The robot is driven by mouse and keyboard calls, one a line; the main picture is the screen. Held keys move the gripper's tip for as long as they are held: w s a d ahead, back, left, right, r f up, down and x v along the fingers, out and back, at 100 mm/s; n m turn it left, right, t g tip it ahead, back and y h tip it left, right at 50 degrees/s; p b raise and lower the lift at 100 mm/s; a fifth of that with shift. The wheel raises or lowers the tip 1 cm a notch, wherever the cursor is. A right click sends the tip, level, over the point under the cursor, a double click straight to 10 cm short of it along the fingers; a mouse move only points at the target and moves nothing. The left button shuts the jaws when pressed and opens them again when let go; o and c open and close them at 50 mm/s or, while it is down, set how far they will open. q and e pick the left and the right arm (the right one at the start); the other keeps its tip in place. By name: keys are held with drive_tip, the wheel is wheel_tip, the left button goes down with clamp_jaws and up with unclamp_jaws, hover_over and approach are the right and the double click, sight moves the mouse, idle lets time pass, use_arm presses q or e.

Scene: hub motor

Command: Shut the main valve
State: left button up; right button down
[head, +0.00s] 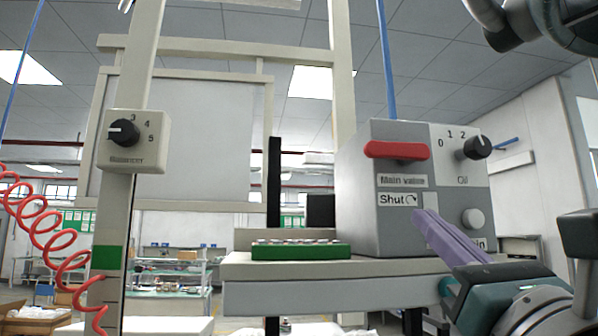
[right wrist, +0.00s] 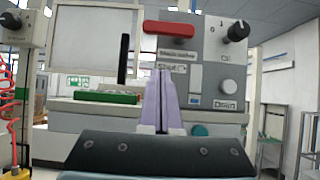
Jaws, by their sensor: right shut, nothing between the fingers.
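The main valve's red handle (head: 397,150) lies horizontal on the front of a grey box (head: 362,220), above the labels "Main valve" and "Shut" with a curved arrow. The handle also shows in the right wrist view (right wrist: 169,29), above the fingertips. My right gripper (head: 420,214) is shut and empty, its purple fingers pointing at the box front near the "Shut" label, below and right of the handle. In the right wrist view its fingers (right wrist: 161,74) overlap the "Shut" label; I cannot tell whether they touch the box. My left gripper is not in view.
The box also carries a black "Oil" knob (head: 477,147) and a grey drain knob (head: 472,218). A green tray (head: 300,251) sits left of it on the bench (head: 260,268). A numbered dial (head: 124,133) is on the left post, with a red coiled hose (head: 45,228) beside it.

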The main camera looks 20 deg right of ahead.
sight(394, 153)
drive_tip(key=shift+w+d+r+p, duration=0.25)
drive_tip(key=shift+w+r+p, duration=0.8)
drive_tip(key=shift+r, duration=0.2)
drive_tip(key=shift+w+d+r+p, duration=0.2)
drive_tip(key=shift+w+r+p, duration=0.7)
drive_tip(key=shift+r+p, duration=0.3)
drive_tip(key=shift+w+d+r+p, duration=0.25)
drive_tip(key=shift+w+r+p, duration=0.75)
drive_tip(key=shift+r, duration=0.35)
